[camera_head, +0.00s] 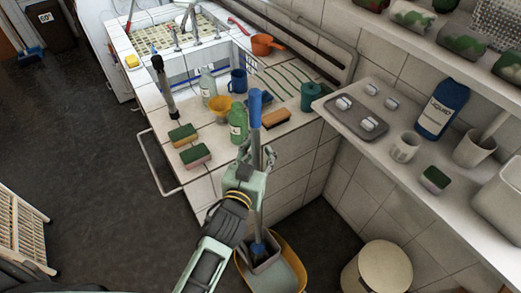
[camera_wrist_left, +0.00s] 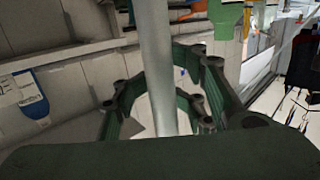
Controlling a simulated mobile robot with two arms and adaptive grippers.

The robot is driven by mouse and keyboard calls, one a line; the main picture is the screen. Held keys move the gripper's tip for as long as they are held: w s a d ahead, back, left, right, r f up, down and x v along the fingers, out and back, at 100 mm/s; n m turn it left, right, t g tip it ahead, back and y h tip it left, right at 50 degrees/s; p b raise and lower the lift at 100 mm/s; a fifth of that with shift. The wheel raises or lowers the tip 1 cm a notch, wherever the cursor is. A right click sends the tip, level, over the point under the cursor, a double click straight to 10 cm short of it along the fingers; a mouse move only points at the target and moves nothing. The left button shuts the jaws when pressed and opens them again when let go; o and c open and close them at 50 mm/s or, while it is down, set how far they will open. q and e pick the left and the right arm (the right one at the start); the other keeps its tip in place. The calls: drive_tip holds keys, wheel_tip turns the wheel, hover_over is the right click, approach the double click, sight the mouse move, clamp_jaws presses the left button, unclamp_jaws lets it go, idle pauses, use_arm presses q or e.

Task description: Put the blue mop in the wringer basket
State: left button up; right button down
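The blue mop stands nearly upright in the head view, with a blue grip (camera_head: 255,107) at the top and a grey pole; the pole (camera_wrist_left: 155,60) also shows in the left wrist view. My left gripper (camera_head: 257,156) is open, its fingers spread on either side of the pole with gaps visible. The mop's blue lower end (camera_head: 258,248) overlaps the grey wringer basket (camera_head: 270,264) on the yellow bucket (camera_head: 297,268). My arm partly covers this area, and I cannot tell how deep the mop head sits. My right gripper is out of view.
The tiled counter holds a green bottle (camera_head: 238,122), sponges (camera_head: 183,134), a brush (camera_head: 276,118) and a teal mug (camera_head: 310,96) close to the pole. A shelf (camera_head: 380,142) with a tray and cups juts out at right. A round bin (camera_head: 380,270) stands beside the bucket.

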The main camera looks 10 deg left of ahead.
use_arm(q)
drive_tip(key=s+a+r+b, duration=0.1)
drive_tip(key=s+b, duration=0.1)
drive_tip(key=s, duration=1)
drive_tip(key=shift+r+b, duration=0.3)
drive_tip(key=shift+b, duration=0.05)
drive_tip(key=shift+a, duration=0.1)
